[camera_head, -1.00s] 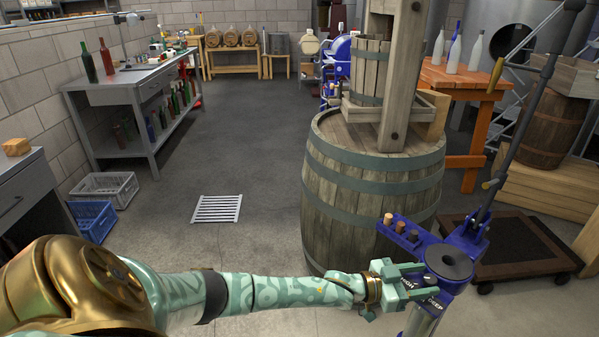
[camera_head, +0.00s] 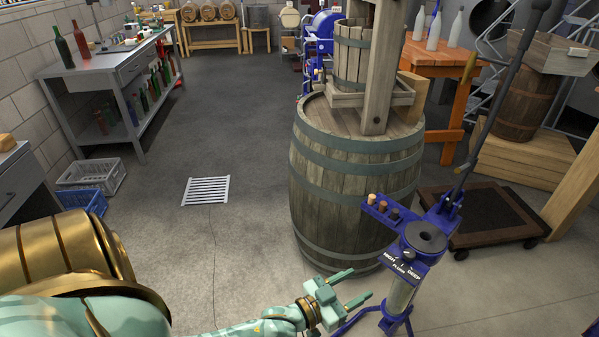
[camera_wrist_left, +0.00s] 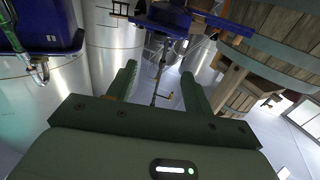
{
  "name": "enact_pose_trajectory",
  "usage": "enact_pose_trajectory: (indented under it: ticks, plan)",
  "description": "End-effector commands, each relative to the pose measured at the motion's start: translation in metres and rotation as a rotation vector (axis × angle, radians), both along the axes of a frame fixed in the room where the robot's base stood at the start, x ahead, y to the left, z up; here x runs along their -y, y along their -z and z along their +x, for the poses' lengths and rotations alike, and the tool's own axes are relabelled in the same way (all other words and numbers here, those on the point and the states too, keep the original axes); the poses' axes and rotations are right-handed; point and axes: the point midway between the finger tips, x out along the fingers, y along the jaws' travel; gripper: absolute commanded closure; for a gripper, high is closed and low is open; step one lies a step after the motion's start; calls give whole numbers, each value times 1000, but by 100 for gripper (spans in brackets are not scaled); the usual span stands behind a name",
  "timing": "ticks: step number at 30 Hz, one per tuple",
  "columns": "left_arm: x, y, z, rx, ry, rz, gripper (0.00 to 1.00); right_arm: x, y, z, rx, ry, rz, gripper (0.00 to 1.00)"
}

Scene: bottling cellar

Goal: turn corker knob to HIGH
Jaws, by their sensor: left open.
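The blue floor corker (camera_head: 398,297) stands right of centre in the head view, upright on its legs, with a dark round top (camera_head: 426,237). Its front label plate (camera_head: 405,262) reads HIGH at left, FLUSH below and DEEP at right. The knob among these words is too small to tell where it points. My left gripper (camera_head: 360,284) is open and empty, left of and below the plate, apart from it. In the left wrist view my open fingers (camera_wrist_left: 158,82) show with nothing between them; blue corker parts (camera_wrist_left: 168,16) are beyond, at the top. My right gripper is out of view.
A big wooden barrel (camera_head: 330,190) stands just behind and left of the corker. The corker's long dark lever (camera_head: 500,95) rises to the right, over a wheeled dolly (camera_head: 490,215). A floor grate (camera_head: 206,191) lies in the open floor at left.

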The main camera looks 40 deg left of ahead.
Motion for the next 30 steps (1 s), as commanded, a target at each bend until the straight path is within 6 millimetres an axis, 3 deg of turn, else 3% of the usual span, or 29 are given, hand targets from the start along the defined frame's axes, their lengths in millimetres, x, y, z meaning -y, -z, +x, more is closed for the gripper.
enact_pose_trajectory:
  ticks: [18, 30]
  plan:
    - [-16, 132, -63, -355, -45, 131, 49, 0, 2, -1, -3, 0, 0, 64]
    - [-24, 202, -119, -575, -56, 205, 49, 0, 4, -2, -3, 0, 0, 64]
